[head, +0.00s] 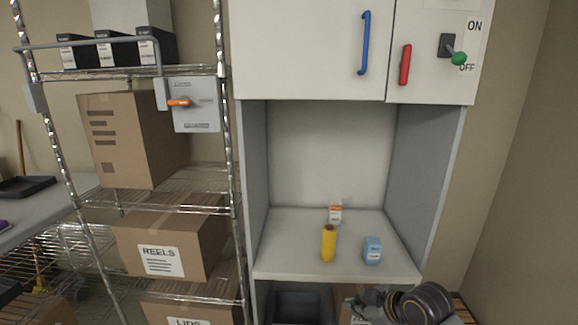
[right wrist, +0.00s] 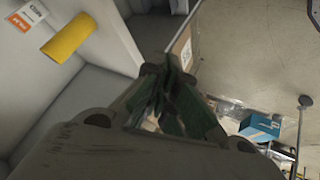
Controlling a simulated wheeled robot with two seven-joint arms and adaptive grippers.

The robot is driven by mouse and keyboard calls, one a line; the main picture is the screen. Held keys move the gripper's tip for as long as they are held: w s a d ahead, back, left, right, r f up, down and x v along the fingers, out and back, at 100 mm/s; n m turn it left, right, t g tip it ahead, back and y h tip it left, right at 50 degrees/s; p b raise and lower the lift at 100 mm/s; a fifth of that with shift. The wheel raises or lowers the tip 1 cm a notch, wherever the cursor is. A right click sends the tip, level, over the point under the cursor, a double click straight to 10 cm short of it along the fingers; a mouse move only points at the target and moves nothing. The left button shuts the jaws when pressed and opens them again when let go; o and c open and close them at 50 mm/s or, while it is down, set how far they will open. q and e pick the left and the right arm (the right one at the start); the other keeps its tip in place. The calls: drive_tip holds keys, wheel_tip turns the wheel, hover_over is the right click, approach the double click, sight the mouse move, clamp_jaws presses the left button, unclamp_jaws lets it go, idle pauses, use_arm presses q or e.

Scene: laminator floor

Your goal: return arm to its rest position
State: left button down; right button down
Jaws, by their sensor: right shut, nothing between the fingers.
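My right gripper (head: 366,300) is low in the head view, in front of the cabinet and below the edge of its open shelf. Its fingers are together and hold nothing, as the right wrist view (right wrist: 168,78) also shows. Part of my right arm is beside it at the bottom right. My left gripper is in neither view.
On the cabinet shelf (head: 285,264) stand a yellow cylinder (head: 328,243), a blue bottle (head: 372,250) and an orange-and-white box (head: 335,212). A dark bin (head: 298,303) sits below. A wire rack (head: 185,203) with cardboard boxes is left; a wall is right.

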drive_tip(key=s+d+f+m+g+h, duration=0.2)
drive_tip(key=s+f+m, duration=0.35)
drive_tip(key=s, duration=0.45)
drive_tip(key=s+d+f+m+g+h, duration=0.25)
drive_tip(key=s+f+m, duration=0.3)
drive_tip(key=s, duration=0.45)
drive_tip(key=s+f, duration=0.3)
drive_tip(key=f, duration=3.1)
drive_tip(key=s+d+f+g, duration=0.1)
drive_tip(key=s+d+f, duration=0.1)
drive_tip(key=s+f, duration=0.8)
drive_tip(key=s+d+f+n, duration=0.1)
drive_tip(key=s+d+f, duration=0.1)
drive_tip(key=s+f, duration=0.7)
drive_tip(key=s, duration=0.3)
drive_tip(key=shift+s+f+g, duration=0.15)
drive_tip(key=shift+f+g, duration=0.2)
drive_tip(key=shift+f, duration=0.05)
